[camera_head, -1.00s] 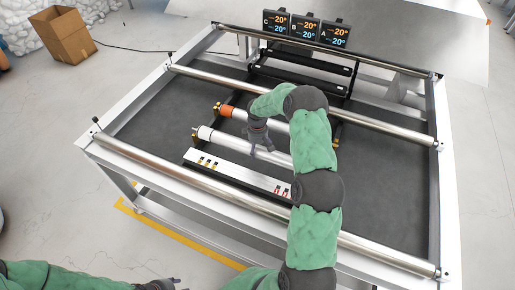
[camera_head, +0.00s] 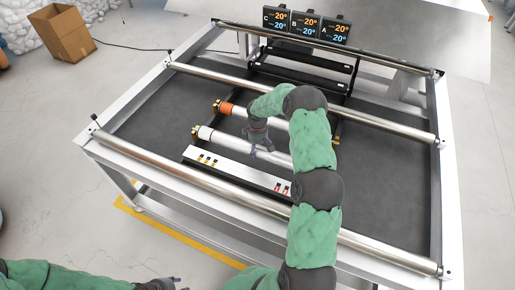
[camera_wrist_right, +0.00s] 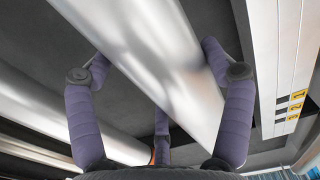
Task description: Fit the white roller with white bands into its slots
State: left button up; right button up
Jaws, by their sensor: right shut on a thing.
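The white roller with white bands (camera_head: 230,140) is a pale cylinder with a brassy left end, behind the white labelled strip. My right gripper (camera_head: 262,148) reaches down over it and is shut on it. The right arm hides the roller's right end in the head view. I cannot tell whether its ends sit in slots. My left gripper (camera_head: 172,284) is at the bottom edge, away from the table, its opening unclear.
A roller with an orange band (camera_head: 240,112) lies just behind. The white strip (camera_head: 235,168) is close in front. Long steel rollers (camera_head: 190,172) cross the frame. Three display panels (camera_head: 305,26) stand at the back. The dark bed at left is clear.

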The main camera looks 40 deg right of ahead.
jog(key=shift+f+b, duration=0.5)
jog(key=shift+f, duration=0.2)
jog(key=o, duration=1.6)
jog(key=shift+f, duration=0.1)
notch_tip(320, 180, up, 12)
jog(key=shift+r, duration=0.1)
